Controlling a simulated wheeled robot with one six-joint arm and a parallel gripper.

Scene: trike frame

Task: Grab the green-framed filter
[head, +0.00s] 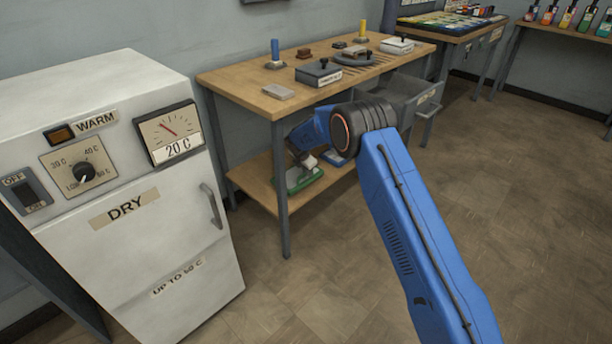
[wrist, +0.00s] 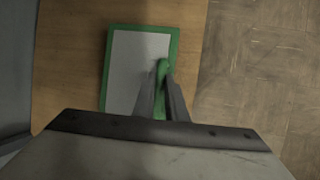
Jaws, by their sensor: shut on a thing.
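The green-framed filter (wrist: 125,60) is a flat rectangle with a grey panel inside a green frame. In the wrist view it lies over the wooden lower shelf, near the shelf's edge. In the head view the filter (head: 300,182) shows on the lower shelf of the workbench, partly hidden by my gripper. My gripper (wrist: 163,80) is shut on a green upright part at the filter's right side. In the head view my gripper (head: 305,160) reaches in under the bench top. I cannot tell whether the filter touches the shelf.
The bench top (head: 240,82) is above my gripper, and a bench leg (head: 281,190) stands in front. An open drawer (head: 425,100) juts out at right. A white dryer cabinet (head: 130,200) stands at left. The floor in front is clear.

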